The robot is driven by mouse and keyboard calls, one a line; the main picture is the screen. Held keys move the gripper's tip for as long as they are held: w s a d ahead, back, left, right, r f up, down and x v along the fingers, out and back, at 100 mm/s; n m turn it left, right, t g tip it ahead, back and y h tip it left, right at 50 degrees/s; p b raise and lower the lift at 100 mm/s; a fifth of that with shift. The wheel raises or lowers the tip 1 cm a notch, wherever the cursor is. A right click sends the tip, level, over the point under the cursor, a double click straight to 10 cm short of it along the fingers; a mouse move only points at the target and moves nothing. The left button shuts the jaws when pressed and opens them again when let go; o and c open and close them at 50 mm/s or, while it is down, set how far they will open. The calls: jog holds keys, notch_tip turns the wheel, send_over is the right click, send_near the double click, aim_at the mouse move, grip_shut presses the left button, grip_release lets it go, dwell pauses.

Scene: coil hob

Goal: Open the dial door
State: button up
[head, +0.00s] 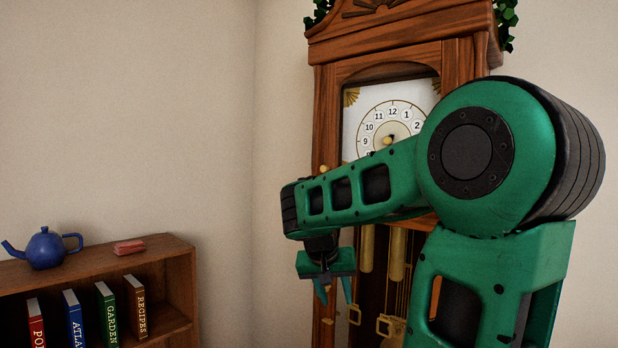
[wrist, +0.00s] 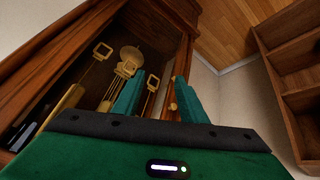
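A tall wooden clock (head: 324,110) stands against the wall in the head view. Its white dial (head: 373,108) sits behind the wood-framed dial door (head: 434,62), which looks shut. My arm hides the door's lower and right parts. A small brass piece (head: 322,156) shows at the door's left edge, partly behind my arm. My gripper (head: 333,291) is below the dial, in front of the clock's lower case, pointing down. Its fingers are apart with nothing held. In the wrist view my gripper (wrist: 160,98) is also open, with a small brass knob (wrist: 172,106) showing between the fingers.
Brass weights (head: 367,248) and a pendulum (wrist: 131,58) hang inside the lower case. A low bookcase (head: 180,262) stands at left, bearing a blue teapot (head: 46,249), a red object (head: 129,247) and several books. Wall space between bookcase and clock is clear.

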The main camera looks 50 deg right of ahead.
jog(key=w+d+r+m+h, duration=0.2)
jog(key=w+d+r+h, duration=0.2)
jog(key=w+d+r, duration=0.35)
jog(key=m+h, duration=0.4)
jog(key=h, duration=0.4)
send_near(322, 170)
jog(key=d, duration=0.6)
jog(key=w+d, duration=0.1)
jog(key=d, duration=0.2)
jog(key=shift+r, duration=0.1)
jog(key=shift+a, duration=0.1)
grip_shut()
jog(key=shift+a, duration=0.1)
